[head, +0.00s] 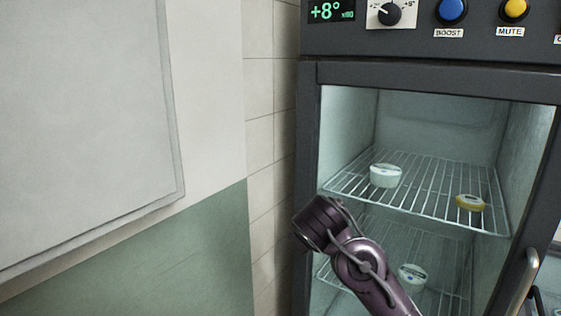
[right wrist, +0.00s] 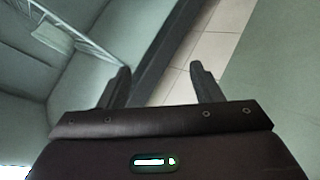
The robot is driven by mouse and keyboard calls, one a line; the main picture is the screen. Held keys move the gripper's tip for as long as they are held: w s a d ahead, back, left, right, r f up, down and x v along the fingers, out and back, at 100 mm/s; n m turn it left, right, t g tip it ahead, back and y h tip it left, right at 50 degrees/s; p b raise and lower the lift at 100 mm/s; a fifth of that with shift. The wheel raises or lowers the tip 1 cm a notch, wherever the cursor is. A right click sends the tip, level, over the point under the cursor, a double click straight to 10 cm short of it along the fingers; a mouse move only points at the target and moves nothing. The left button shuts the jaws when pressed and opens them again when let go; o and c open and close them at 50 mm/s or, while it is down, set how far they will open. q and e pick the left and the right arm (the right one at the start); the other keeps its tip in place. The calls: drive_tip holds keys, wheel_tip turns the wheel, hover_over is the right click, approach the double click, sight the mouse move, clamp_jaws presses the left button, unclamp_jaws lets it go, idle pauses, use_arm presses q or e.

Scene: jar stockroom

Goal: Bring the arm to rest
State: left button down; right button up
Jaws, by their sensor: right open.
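My right gripper (right wrist: 160,85) shows in the right wrist view with its two dark fingers spread apart and nothing between them. Beyond the fingers are the fridge's dark frame edge, a tiled strip and a green surface. In the head view a purple arm of mine comes up from the bottom, in front of the fridge (head: 309,150); its gripper fingers cannot be made out there. My left gripper is in neither view.
The fridge's upper wire shelf (head: 420,202) holds a white jar (head: 386,176) and a yellow jar (head: 470,203). Another white jar (head: 412,277) sits on the lower shelf. A metal handle (head: 522,285) stands at right. The wall with a grey panel (head: 80,110) is at left.

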drive_tip(key=s+d+f+m+g+y, duration=0.1)
drive_tip(key=s+d+f+g, duration=0.1)
drive_tip(key=s+f, duration=0.6)
drive_tip(key=s+d+f+m+g+y, duration=0.1)
drive_tip(key=s+d+f+g, duration=0.1)
drive_tip(key=s+f, duration=0.65)
drive_tip(key=s+d+f+m+g, duration=0.1)
drive_tip(key=s+d+f+g, duration=0.1)
drive_tip(key=s+d+f, duration=0.45)
drive_tip(key=s+d+f+m+g, duration=0.15)
drive_tip(key=s+f, duration=0.25)
drive_tip(key=s, duration=0.5)
wheel_tip(320, 180, down, 30)
drive_tip(key=s+f, duration=0.1)
drive_tip(key=s, duration=0.1)
drive_tip(key=s+d+f+g, duration=0.2)
drive_tip(key=s+d+f, duration=0.1)
drive_tip(key=s+f, duration=1.3)
drive_tip(key=s, duration=0.3)
drive_tip(key=shift+f, duration=0.25)
